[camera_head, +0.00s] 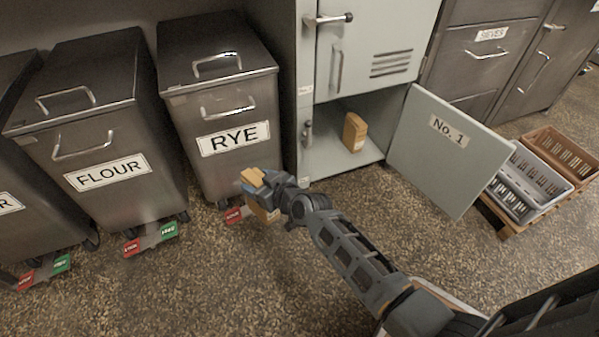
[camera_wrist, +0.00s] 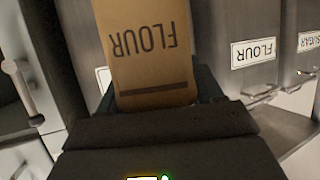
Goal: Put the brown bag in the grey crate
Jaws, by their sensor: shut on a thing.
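My gripper (camera_head: 283,193) is shut on a brown bag (camera_head: 262,211) and holds it above the floor in front of the RYE bin. In the wrist view the bag (camera_wrist: 150,50) shows the word FLOUR upside down and a dark band, and its lower end sits between the dark fingers. In the head view the gripper partly hides the bag. The grey crate (camera_head: 549,201) stands low at the far right, beside a brown crate (camera_head: 579,179). A second brown bag (camera_head: 354,132) stands upright inside the open cupboard.
The open cupboard door (camera_head: 440,160), marked No. 1, stands between my gripper and the crates. The RYE bin (camera_head: 222,110) and FLOUR bin (camera_head: 100,140) stand at left, with red and green pedals. The floor in front is clear.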

